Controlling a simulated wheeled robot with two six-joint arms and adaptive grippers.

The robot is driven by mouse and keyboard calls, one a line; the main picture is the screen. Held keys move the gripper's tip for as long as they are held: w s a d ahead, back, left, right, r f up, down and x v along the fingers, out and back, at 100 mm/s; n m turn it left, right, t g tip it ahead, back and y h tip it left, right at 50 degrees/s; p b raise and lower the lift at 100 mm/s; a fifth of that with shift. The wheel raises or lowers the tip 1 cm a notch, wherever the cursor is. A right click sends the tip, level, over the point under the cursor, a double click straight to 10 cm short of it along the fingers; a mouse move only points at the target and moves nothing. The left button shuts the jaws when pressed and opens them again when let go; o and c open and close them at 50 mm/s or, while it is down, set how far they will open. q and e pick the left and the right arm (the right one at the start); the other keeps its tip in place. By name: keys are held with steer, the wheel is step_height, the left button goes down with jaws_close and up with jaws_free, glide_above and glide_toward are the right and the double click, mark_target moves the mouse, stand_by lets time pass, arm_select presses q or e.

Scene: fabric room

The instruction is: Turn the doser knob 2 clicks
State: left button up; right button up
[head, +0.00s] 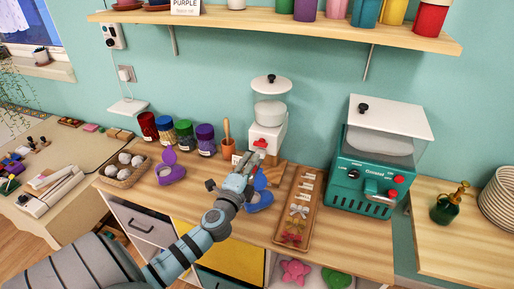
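The white doser (269,112) stands upright at the back of the wooden counter against the teal wall. It has a clear upper container and a white lid with a black button. Its red knob (260,143) is on the front, low down. My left gripper (256,156) reaches up from the lower left, with its tips at or just below the red knob. The fingers are small and overlap the doser's front, so I cannot tell whether they touch the knob or how far apart they are. My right gripper is out of view.
A wooden tray (280,232) with small items lies right of my gripper. A teal machine (363,178) stands further right. A shelf (300,29) hangs above.

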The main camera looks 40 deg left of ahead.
mark_target(259, 146)
arm_select(q)
steer(key=x, duration=0.7)
jaws_close()
